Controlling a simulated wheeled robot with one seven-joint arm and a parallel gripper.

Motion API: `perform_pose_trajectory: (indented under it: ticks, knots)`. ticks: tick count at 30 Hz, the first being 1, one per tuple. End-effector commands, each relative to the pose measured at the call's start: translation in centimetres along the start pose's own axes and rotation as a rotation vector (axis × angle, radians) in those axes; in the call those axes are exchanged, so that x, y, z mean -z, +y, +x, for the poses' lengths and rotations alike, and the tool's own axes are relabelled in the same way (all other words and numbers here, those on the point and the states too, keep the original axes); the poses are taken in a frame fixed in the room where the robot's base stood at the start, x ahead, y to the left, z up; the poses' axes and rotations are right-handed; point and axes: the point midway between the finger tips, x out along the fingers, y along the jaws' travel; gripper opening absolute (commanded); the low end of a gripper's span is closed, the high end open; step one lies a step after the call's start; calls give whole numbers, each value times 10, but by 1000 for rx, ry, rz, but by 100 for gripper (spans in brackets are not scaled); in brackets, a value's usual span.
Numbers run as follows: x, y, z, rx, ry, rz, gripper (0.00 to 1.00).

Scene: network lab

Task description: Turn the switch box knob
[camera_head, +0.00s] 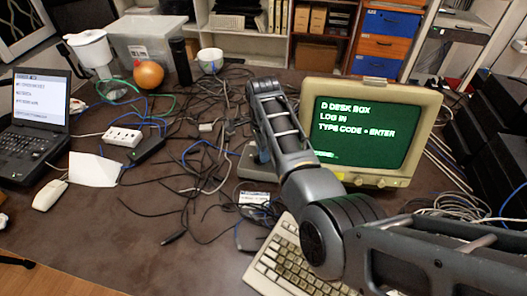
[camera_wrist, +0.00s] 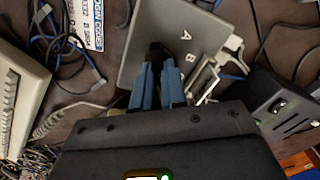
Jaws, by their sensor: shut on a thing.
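The grey switch box (camera_wrist: 205,28) lies on the desk in the wrist view, with the white letters A and B on its top face. Its dark knob (camera_wrist: 157,50) is at the tips of my gripper (camera_wrist: 158,72). The blue fingers are close together and shut on the knob, covering part of it. In the head view, the switch box (camera_head: 250,166) shows only as a grey edge left of the monitor, mostly hidden behind my arm. A sliver of my gripper (camera_head: 263,156) shows there in blue.
A beige monitor (camera_head: 420,118) with a green screen stands right of the box. A keyboard (camera_head: 278,262) lies in front. Tangled black cables (camera_head: 200,210) cover the desk's middle. A laptop (camera_head: 35,120) and power strip (camera_head: 122,137) are at left.

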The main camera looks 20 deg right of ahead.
Motion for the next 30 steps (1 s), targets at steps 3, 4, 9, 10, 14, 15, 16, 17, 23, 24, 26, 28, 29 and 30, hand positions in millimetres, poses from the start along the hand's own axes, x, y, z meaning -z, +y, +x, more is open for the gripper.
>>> perform_pose_trajectory:
  ticks: [3, 4, 9, 10, 14, 15, 16, 17, 23, 24, 26, 28, 29, 30]
  knots:
    - [1, -1, -1, 2, 2, 1, 0]
    - [1, -1, -1, 2, 2, 1, 14]
    - [1, 0, -1, 1, 1, 0, 30]
    - [1, 0, 0, 1, 1, 0, 33]
    - [0, 0, 0, 1, 0, -1, 37]
    - [0, 0, 0, 1, 0, -1, 37]
    - [0, 0, 0, 1, 0, -1, 37]
    - [0, 0, 0, 0, 0, -1, 37]
    - [0, -1, -12, 3, 0, -1, 37]
    - [0, -1, -18, 3, 1, -1, 37]
    - [0, -1, -28, 5, 1, -1, 37]
    - [0, -1, -39, 5, 1, -1, 37]
    - [0, -1, -44, 4, 1, -1, 37]
    - [0, -1, -51, 4, 1, -1, 37]
